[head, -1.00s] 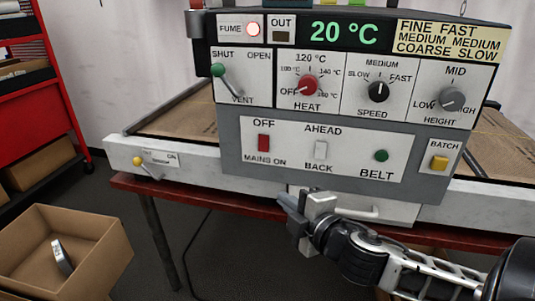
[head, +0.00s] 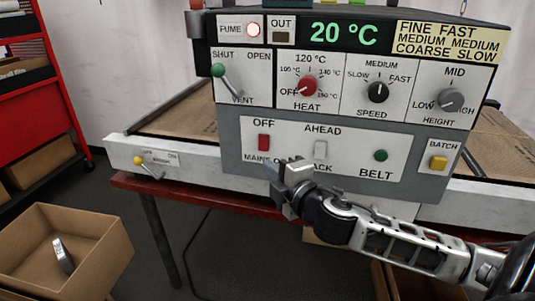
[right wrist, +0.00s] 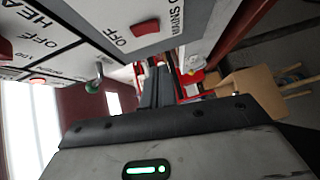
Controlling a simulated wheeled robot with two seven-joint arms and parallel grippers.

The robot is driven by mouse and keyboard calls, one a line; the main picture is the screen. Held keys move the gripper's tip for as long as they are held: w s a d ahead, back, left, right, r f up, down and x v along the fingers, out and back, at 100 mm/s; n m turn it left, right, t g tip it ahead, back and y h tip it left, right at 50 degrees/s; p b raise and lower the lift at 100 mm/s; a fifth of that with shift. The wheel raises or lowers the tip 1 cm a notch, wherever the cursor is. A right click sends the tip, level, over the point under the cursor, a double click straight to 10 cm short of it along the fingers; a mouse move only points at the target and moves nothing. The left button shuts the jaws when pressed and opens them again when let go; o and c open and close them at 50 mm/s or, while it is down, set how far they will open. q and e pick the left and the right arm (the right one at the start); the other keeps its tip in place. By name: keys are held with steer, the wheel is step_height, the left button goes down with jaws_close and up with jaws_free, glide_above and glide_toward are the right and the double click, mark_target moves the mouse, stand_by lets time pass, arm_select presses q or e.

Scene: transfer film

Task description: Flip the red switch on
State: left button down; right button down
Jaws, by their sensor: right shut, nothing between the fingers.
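The red switch (head: 263,142) is a small rocker on the grey lower panel (head: 228,150) of the machine, with OFF printed above it and MAINS ON below. Which way it is tipped is too small to tell. My right gripper (head: 279,172) is shut and empty, in front of the panel just below and slightly right of the switch. It covers part of the MAINS ON label. In the right wrist view the red switch (right wrist: 145,27) shows above the shut fingers (right wrist: 156,88), apart from them. My left gripper is out of view.
Right of the red switch are a white AHEAD/BACK switch (head: 320,149) and a green BELT button (head: 380,155). Above are the red HEAT knob (head: 308,86) and the green-tipped VENT lever (head: 219,71). A cardboard box (head: 95,262) stands at lower left.

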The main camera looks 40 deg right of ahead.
mark_target(259, 149)
steer(key=shift+w+d+f+p, duration=0.15)
steer(key=shift+w+d, duration=0.4)
steer(key=shift+w, duration=0.55)
steer(key=shift+w+d+f+p, duration=0.15)
steer(key=shift+w+d, duration=0.4)
steer(key=shift+w, duration=0.55)
steer(key=shift+w+d+f+p, duration=0.15)
steer(key=shift+w+d, duration=0.4)
steer(key=shift+w, duration=0.55)
